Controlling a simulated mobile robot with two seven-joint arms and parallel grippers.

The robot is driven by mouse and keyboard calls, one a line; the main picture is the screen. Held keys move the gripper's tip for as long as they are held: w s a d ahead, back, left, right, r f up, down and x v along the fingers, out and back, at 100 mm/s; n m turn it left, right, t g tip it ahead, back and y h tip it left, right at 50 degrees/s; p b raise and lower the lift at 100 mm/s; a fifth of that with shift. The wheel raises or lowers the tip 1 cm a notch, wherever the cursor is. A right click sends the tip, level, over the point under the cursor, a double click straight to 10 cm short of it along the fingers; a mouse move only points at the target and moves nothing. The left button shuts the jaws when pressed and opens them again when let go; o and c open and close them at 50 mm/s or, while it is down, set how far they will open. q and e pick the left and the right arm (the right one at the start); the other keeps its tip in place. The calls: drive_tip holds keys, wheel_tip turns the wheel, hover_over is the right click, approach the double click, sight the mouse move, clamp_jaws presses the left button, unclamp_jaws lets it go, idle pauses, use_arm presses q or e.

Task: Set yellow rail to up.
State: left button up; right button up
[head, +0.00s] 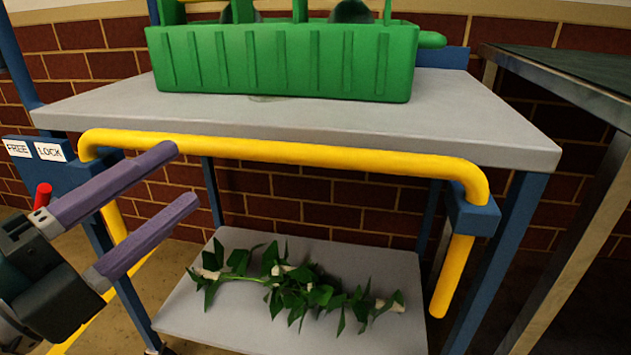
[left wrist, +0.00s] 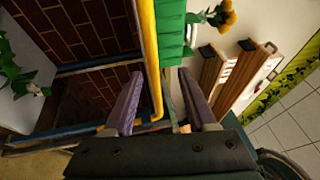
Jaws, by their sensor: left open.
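The yellow rail (head: 310,153) is a bent bar along the front of the grey cart top, just below its edge. Its ends turn down at blue brackets on both sides. My left gripper (head: 178,175), with purple fingers, is open and empty at the rail's left part. Its upper fingertip overlaps the rail in the head view; the lower one is below it. In the left wrist view the rail (left wrist: 150,45) runs between the open fingers (left wrist: 160,74); I cannot tell whether they touch it. My right gripper is not in view.
A green crate (head: 280,62) stands on the cart top (head: 465,110). Leafy stems (head: 300,287) lie on the lower shelf (head: 190,322). A red knob (head: 43,194) sits below FREE and LOCK labels (head: 33,150) at left. A dark-topped table (head: 590,75) stands close at right.

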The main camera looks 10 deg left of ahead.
sight(241, 156)
use_arm(q)
drive_tip(key=shift+m+h, duration=0.3)
drive_tip(key=shift+m, duration=0.1)
drive_tip(key=x, duration=0.3)
drive_tip(key=f+b+x, duration=0.1)
drive_tip(key=x, duration=0.2)
drive_tip(key=b+x, duration=0.1)
drive_tip(key=x, duration=0.2)
drive_tip(key=shift+w+d+f, duration=0.25)
drive_tip(key=shift+w+d, duration=0.15)
drive_tip(key=shift+d, duration=0.1)
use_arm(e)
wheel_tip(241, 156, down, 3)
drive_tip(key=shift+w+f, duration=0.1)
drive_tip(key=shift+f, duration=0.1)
use_arm(q)
clamp_jaws()
